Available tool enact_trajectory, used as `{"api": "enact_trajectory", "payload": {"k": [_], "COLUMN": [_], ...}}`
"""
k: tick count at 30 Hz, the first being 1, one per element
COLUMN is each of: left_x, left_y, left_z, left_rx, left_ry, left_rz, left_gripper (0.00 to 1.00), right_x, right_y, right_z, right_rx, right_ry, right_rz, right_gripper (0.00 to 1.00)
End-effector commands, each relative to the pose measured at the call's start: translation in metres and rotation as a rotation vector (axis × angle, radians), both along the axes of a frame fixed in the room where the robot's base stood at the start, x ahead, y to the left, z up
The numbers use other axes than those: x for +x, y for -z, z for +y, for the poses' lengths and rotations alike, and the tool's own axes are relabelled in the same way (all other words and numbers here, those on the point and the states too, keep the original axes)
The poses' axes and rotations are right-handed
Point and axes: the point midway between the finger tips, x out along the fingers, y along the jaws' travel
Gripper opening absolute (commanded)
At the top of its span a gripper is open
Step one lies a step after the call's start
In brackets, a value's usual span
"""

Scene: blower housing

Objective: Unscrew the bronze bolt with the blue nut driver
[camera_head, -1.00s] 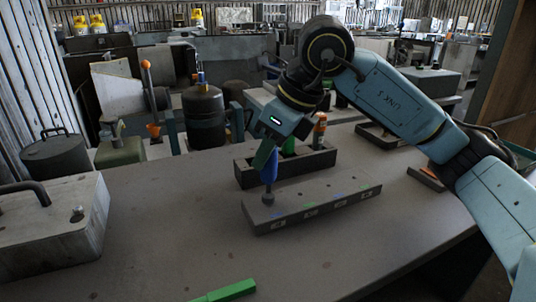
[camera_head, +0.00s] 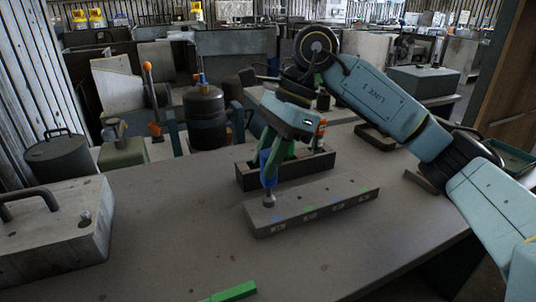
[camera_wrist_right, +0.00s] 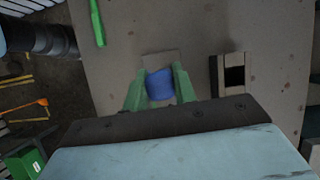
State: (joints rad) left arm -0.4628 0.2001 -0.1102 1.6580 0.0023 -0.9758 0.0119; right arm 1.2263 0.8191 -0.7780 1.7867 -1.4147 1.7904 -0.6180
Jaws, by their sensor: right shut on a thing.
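My right gripper (camera_head: 270,164) is shut on the blue nut driver (camera_head: 266,160), with green fingers on either side of its handle. The driver is roughly upright, and its grey socket end (camera_head: 269,200) is at the left end of the long grey block (camera_head: 318,208). The right wrist view shows the blue handle (camera_wrist_right: 160,85) between the two fingers (camera_wrist_right: 159,92). I cannot make out a bronze bolt; whether one is under the socket is hidden. My left gripper is not in view.
Behind the block is a dark open rack (camera_head: 250,180) with an orange-handled tool (camera_head: 320,130). A grey housing (camera_head: 60,245) with a black handle stands at the left. A green bar (camera_head: 233,292) lies at the front edge of view. The middle of the table is clear.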

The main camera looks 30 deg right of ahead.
Motion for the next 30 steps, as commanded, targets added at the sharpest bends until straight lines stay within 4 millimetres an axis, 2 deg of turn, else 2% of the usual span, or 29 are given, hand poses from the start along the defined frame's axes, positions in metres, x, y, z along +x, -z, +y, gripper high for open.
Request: {"api": "enact_trajectory", "payload": {"k": [3, 30], "left_x": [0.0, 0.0], "left_y": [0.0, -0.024], "left_z": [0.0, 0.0], "left_rx": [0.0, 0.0], "left_ry": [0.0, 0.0], "left_rz": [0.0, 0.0], "left_gripper": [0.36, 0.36], "right_x": [0.0, 0.0], "right_y": [0.0, -0.031], "right_z": [0.0, 0.0], "right_rx": [0.0, 0.0], "right_ry": [0.0, 0.001], "right_rz": [-0.001, 0.0], "right_gripper": [0.0, 0.0]}}
